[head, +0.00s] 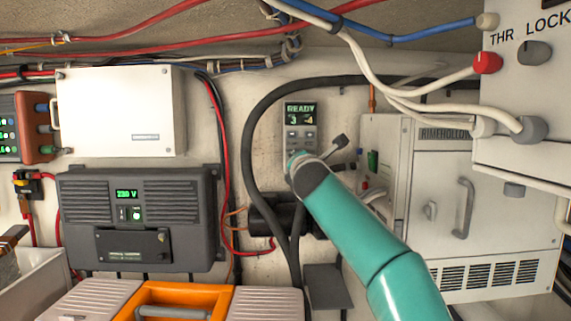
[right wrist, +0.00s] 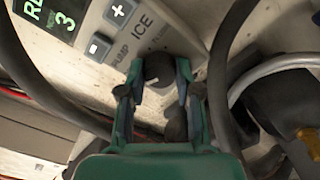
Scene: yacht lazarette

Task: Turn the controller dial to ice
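The controller (head: 300,115) is a grey panel on the back wall. Its green display reads READY with digits below. In the right wrist view its dial (right wrist: 159,68) is a round black knob with a small pale mark near its lower edge. The ICE label (right wrist: 143,27) is above it, PUMP is to the left, and another label is too faint to read. My right gripper (right wrist: 159,72) has one finger on each side of the dial, with narrow gaps seeming to show; firm contact is not visible. In the head view my right arm hides the dial. My left gripper is out of view.
Thick black cables (head: 250,115) loop left of the controller; another cable (right wrist: 222,70) passes close right of my right gripper. A white ice-maker cabinet (head: 480,200) stands right, a dark inverter (head: 140,220) left. An orange-and-grey toolbox (head: 255,302) lies below.

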